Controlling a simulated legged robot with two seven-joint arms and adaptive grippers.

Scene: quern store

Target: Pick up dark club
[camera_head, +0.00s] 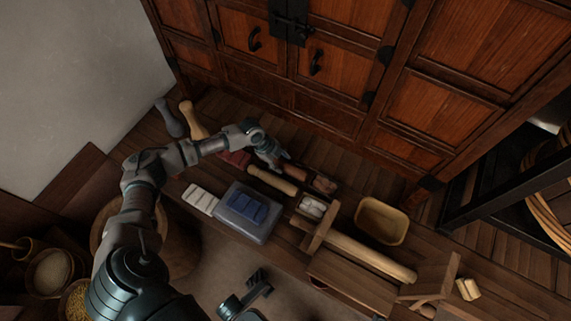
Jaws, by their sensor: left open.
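My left gripper (277,160) is open and reaches in from the left, low over that end; I see no contact clearly. A pale wooden club (272,181) lies just in front of it. A dark grey, bottle-shaped piece (169,119) stands or leans further left, beside a tan one (193,119). Part of what looks like my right gripper (258,281) shows at the bottom; its jaws are unclear.
A grey tray (226,224) with blue blocks, white blocks (201,198) and a dark red cloth-like thing (236,158) lie nearby. A tan bowl (381,221) and a wooden frame with a roller (357,252) stand right. The cabinet (330,65) closes off the back.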

